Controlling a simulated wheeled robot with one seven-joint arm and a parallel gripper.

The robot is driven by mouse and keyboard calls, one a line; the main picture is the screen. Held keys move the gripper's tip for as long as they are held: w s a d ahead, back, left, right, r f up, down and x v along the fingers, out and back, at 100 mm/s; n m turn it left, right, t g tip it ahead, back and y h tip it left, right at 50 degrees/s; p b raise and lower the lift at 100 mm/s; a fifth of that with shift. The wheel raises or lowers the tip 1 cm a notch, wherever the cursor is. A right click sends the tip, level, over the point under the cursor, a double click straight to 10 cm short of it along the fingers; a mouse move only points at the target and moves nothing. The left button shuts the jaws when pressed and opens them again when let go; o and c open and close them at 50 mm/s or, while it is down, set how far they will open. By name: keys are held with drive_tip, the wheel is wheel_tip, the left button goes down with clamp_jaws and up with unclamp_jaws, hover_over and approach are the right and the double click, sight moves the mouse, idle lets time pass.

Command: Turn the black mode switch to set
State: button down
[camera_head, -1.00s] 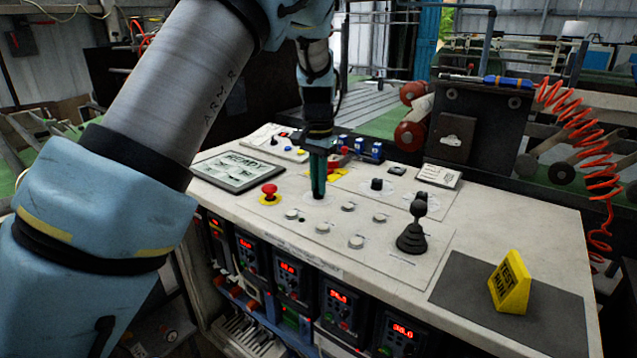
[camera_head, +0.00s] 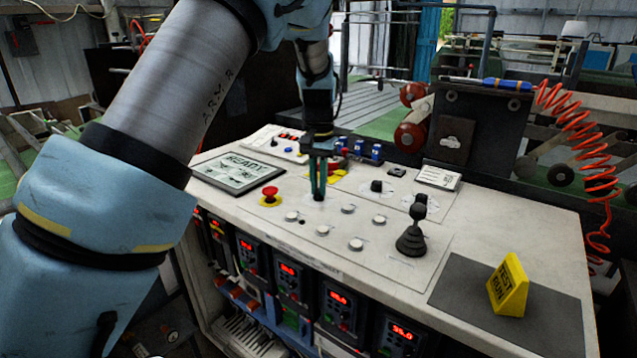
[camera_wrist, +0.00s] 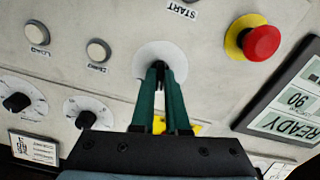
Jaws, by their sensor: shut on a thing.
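My gripper (camera_head: 317,190) points down at the sloping control panel. Its two green fingers are shut on the black mode switch (camera_head: 319,197), which is mostly hidden between the fingertips. In the wrist view my gripper (camera_wrist: 160,68) reaches onto a round white dial plate (camera_wrist: 148,56) around the switch. The plate's markings are not readable, so I cannot tell which position the switch points to.
A red emergency button (camera_head: 270,192) and a READY screen (camera_head: 240,172) lie left of the fingers. White buttons (camera_head: 347,208), black knobs (camera_head: 376,186) and a black joystick (camera_head: 411,240) lie to the right. A yellow block (camera_head: 509,285) stands on a grey mat.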

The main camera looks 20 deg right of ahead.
drive_tip(key=n+p, duration=0.1)
drive_tip(key=n, duration=0.5)
drive_tip(key=shift+p, duration=0.4)
drive_tip(key=shift+n, duration=0.3)
drive_tip(key=c, duration=0.9)
unclamp_jaws()
wheel_tip(320, 180, up, 11)
drive_tip(key=b, duration=0.2)
drive_tip(key=shift+b, duration=0.35)
drive_tip(key=shift+f, duration=0.1)
